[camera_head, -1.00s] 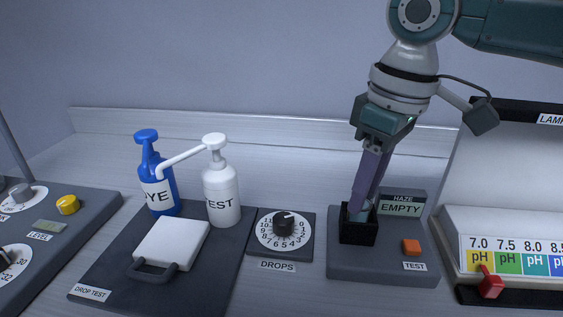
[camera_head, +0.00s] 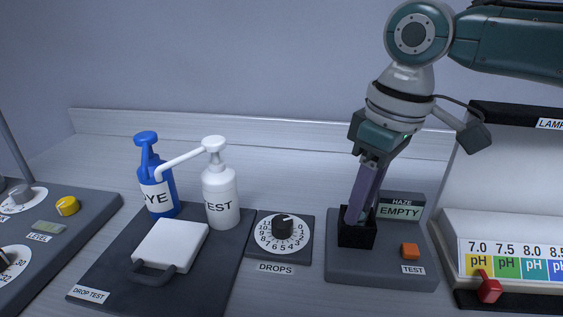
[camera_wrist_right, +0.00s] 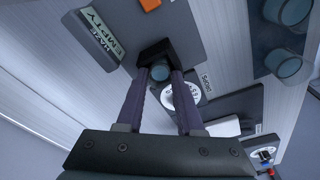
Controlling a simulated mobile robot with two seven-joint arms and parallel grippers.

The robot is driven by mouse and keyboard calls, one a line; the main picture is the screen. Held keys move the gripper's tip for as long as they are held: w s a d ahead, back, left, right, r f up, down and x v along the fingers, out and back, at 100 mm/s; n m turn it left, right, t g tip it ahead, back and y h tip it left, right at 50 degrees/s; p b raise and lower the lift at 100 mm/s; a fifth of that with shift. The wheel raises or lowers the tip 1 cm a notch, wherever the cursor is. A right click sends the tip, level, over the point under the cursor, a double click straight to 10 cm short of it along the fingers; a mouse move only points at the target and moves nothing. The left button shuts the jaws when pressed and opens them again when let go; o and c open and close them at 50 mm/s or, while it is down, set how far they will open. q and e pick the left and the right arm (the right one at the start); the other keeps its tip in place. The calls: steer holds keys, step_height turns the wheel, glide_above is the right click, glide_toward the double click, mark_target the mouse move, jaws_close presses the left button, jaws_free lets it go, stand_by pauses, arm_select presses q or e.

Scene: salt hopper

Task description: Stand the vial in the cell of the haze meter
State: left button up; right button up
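The vial, a small teal-tinted tube, stands between my right fingertips at the black cell in the head view (camera_head: 366,214). In the right wrist view its round top (camera_wrist_right: 160,72) shows between the fingers. The cell (camera_head: 356,238) is a square black holder on the haze meter (camera_head: 385,268), whose display reads EMPTY (camera_head: 400,211). My right gripper (camera_head: 364,212) points down, its fingers close against the vial's sides and their tips at the cell's rim. The vial's lower part is hidden by the cell, so its depth is unclear. My left gripper is out of view.
An orange TEST button (camera_head: 410,251) sits on the meter. Left of it are the drops dial (camera_head: 283,228), a white TEST bottle (camera_head: 221,195) and a blue DYE bottle (camera_head: 158,190). A pH scale under a lamp panel (camera_head: 510,258) stands close on the right.

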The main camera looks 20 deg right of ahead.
steer(key=shift+o, duration=0.7)
steer(key=shift+s+d+f, duration=0.2)
steer(key=shift+f, duration=0.55)
steer(key=shift+o, duration=0.5)
steer(key=shift+r, duration=0.2)
step_height(320, 180, up, 13)
steer(key=s+p, duration=0.1)
steer(key=shift+r, duration=0.15)
